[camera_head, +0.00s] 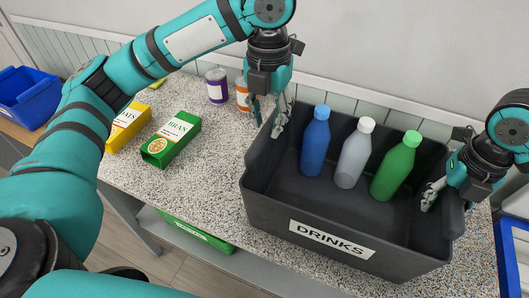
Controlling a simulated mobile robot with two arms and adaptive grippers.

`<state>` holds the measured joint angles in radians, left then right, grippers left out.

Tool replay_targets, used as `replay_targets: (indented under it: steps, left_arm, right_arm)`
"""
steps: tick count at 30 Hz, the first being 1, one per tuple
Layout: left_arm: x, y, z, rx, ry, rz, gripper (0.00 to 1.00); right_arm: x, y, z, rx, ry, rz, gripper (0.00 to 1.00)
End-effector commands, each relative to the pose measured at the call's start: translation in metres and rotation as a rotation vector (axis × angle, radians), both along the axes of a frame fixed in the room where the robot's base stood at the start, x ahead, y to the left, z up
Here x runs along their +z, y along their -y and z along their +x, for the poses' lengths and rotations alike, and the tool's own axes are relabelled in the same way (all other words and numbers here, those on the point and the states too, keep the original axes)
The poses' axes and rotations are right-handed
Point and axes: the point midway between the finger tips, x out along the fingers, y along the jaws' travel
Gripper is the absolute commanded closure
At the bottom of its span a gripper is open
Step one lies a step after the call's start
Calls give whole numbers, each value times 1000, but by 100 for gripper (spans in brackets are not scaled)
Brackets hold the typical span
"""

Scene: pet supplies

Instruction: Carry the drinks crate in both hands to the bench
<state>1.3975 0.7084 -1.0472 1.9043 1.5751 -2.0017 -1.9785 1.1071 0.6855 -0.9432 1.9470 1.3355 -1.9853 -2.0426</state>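The dark grey drinks crate (272,215), labelled DRINKS, stands on the speckled counter. It holds a blue bottle (315,142), a grey-white bottle (354,155) and a green bottle (396,168), all upright. My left gripper (268,125) points down at the crate's left wall. Its fingers are spread, one outside the rim and one inside. My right gripper (432,196) is at the right wall, with fingers showing on the inside. Its outer side is hidden, so I cannot tell whether it grips the wall. I cannot make out a bench.
A purple can (217,86) and an orange can (243,95) stand behind. Blue bins are at far left (28,98) and right edge (512,250). A wall is close behind the crate.

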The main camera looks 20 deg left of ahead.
Motion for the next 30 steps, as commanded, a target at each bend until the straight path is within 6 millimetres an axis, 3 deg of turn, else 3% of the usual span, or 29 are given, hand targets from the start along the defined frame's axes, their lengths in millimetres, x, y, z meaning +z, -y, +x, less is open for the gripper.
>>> replay_targets:
  steps: [6,13,24,30]
  left_arm:
    - [31,-1,0,1,1,3,71]
    - [39,-1,0,2,-1,2,71]
    - [38,-1,0,1,-1,2,71]
    - [38,-1,0,1,-1,2,71]
  right_arm:
    - [0,0,0,0,0,0,71]
    - [9,0,1,-1,4,1,71]
    - [80,0,2,0,7,-1,71]
    - [109,0,1,-1,4,-1,71]
